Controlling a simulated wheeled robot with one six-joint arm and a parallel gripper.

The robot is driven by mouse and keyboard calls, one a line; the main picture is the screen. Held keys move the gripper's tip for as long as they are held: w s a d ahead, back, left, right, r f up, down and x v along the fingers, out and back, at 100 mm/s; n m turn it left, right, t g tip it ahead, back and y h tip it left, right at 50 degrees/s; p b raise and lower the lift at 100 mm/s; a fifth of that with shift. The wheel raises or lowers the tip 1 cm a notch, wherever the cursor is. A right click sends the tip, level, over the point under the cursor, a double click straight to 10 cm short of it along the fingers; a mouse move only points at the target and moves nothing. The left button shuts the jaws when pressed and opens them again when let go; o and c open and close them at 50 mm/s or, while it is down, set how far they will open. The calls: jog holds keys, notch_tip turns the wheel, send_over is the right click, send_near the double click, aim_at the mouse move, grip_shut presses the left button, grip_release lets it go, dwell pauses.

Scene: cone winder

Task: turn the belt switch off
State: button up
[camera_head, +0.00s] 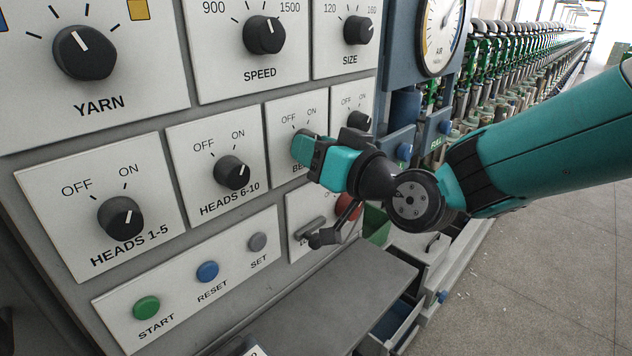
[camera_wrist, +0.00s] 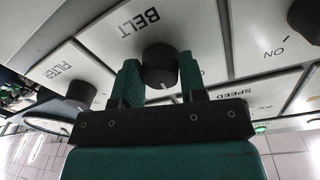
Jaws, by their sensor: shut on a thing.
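The belt switch is a round black knob (camera_wrist: 159,68) on a white plate with the label BELT, upside down in the wrist view. My gripper (camera_wrist: 160,80) has one teal finger on each side of the knob and is shut on it. A short white mark shows on the knob's edge facing my gripper. My palm hides the switch's OFF and ON marks in the wrist view. In the head view, my gripper (camera_head: 303,150) covers the knob and most of the BELT label, while OFF and ON show above it.
The HEADS 6-10 knob (camera_head: 232,172) is left of my gripper and the filter knob (camera_head: 359,120) is close on the right. A red button (camera_head: 348,206) and a grey lever (camera_head: 322,237) are below. A grey shelf (camera_head: 330,300) juts out under the panel.

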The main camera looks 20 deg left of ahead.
jog(key=n+b, duration=0.7)
jog(key=b, duration=0.6)
jog(key=shift+w+f, duration=0.1)
jog(key=o, duration=0.9)
jog(key=b+v, duration=0.5)
jog(key=v, duration=1.2)
jog(key=shift+d+f, duration=0.1)
jog(key=shift+d, duration=0.25)
